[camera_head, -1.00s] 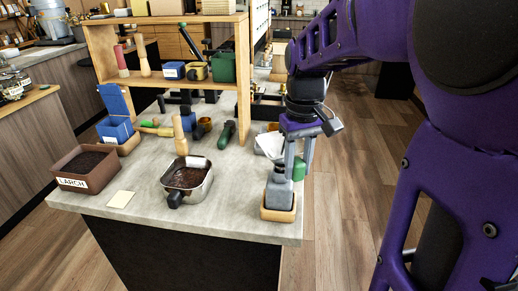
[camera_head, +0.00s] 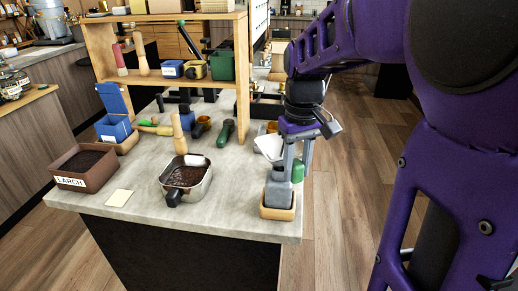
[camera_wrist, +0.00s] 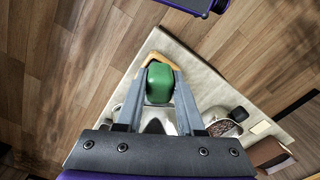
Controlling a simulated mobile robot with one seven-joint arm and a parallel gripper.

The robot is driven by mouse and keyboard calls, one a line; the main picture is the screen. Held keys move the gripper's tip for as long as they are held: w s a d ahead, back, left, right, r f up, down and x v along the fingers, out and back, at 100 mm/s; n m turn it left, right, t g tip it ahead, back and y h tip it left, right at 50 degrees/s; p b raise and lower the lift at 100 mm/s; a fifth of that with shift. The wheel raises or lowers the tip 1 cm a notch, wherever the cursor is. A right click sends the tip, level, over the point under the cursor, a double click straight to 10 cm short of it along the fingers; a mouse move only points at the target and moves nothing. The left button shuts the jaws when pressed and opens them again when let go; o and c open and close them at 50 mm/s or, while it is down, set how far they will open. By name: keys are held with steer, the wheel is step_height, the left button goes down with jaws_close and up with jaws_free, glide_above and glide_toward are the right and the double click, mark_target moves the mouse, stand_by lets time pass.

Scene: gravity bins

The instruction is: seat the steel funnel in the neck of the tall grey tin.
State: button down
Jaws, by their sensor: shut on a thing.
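My gripper (camera_head: 297,171) is low over the near right corner of the worktop. A green block-like part (camera_wrist: 159,84) fills the gap between its fingertips, and the jaws are shut on it. A pale, shiny cone-like shape, seemingly the steel funnel (camera_head: 268,147), shows just left of and behind the fingers, tilted. In the wrist view it shows between the fingers, right by the green part; I cannot tell whether they are joined. A grey body, seemingly the tall grey tin (camera_head: 278,193), stands in a shallow wooden tray (camera_head: 278,213). Its neck is hidden by the fingers.
A steel pan (camera_head: 203,186) of dark granules stands left of my gripper. Farther left are a brown LARCH bin (camera_head: 93,178) and a pale card (camera_head: 119,198). A wooden shelf (camera_head: 243,80) rises behind. The counter's right and front edges are close to the tray.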

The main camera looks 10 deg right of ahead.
steer(key=shift+f, duration=0.4)
stand_by(0.3)
steer(key=shift+c, duration=2.2)
jaws_free()
step_height(320, 180, up, 17)
steer(key=p, duration=0.3)
steer(key=shift+r, duration=0.2)
